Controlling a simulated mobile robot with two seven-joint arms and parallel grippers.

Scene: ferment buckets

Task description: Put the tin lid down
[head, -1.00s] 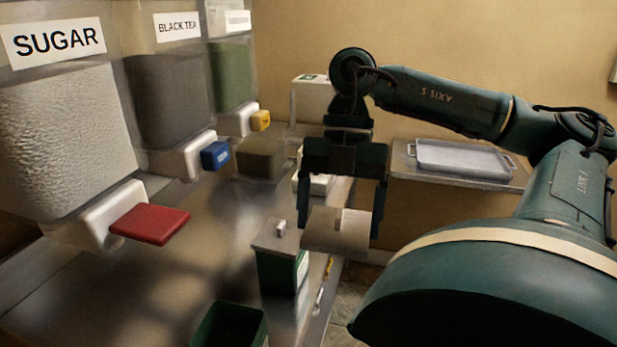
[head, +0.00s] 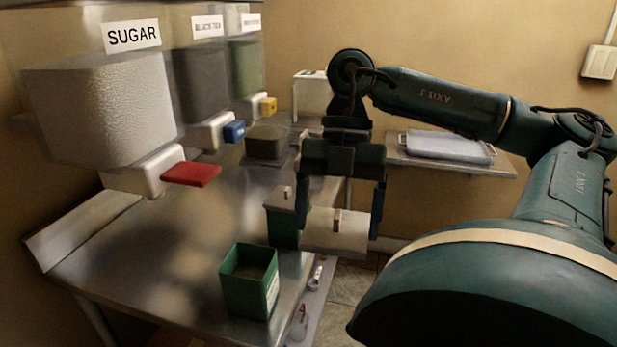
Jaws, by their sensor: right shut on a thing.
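The tin lid (head: 350,238), a flat pale plate with a small knob, is held by my right gripper (head: 340,225). Its fingers are shut on the lid's two sides, and the lid hangs in the air near the right edge of the steel table. An open green tin (head: 247,285) stands on the table, lower left of the lid; its inside is dark. A second green tin (head: 284,228) with its own knobbed lid stands just left of the gripper, partly hidden by it and the held lid. My left gripper is out of view.
A steel table (head: 150,260) has bare room left of the open tin. Dispensers with red (head: 191,174), blue (head: 234,131) and yellow (head: 268,106) levers stand along the left. Small items lie by the table's right edge. A tray (head: 447,146) sits on a shelf behind.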

